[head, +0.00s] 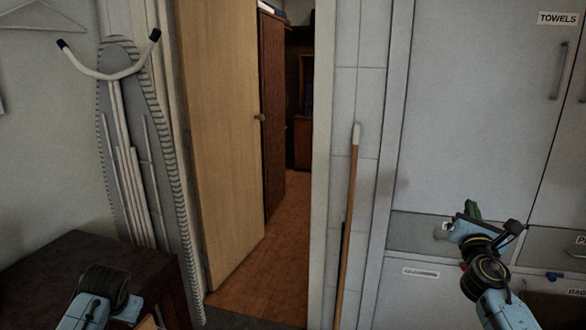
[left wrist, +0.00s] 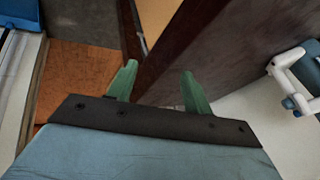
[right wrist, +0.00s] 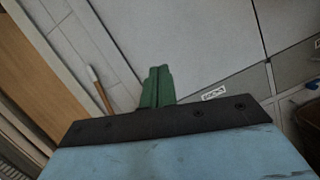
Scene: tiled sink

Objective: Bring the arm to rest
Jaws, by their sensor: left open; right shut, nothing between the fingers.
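My right arm comes in from the lower right of the head view, raised in front of the grey cabinet. Its gripper (head: 471,209) has green fingers. In the right wrist view the two green fingers (right wrist: 157,86) are pressed together with nothing between them. My left arm shows only in part at the lower left of the head view, and its fingers are hidden there. In the left wrist view my left gripper (left wrist: 158,84) has its green fingers apart, with nothing held between them.
A tall grey cabinet (head: 470,110) with drawers stands close on the right. A wooden door (head: 220,130) stands open in the middle. A broom handle (head: 350,220) leans by the doorway. An ironing board (head: 135,150) hangs at left, behind a dark brown cabinet (head: 90,255).

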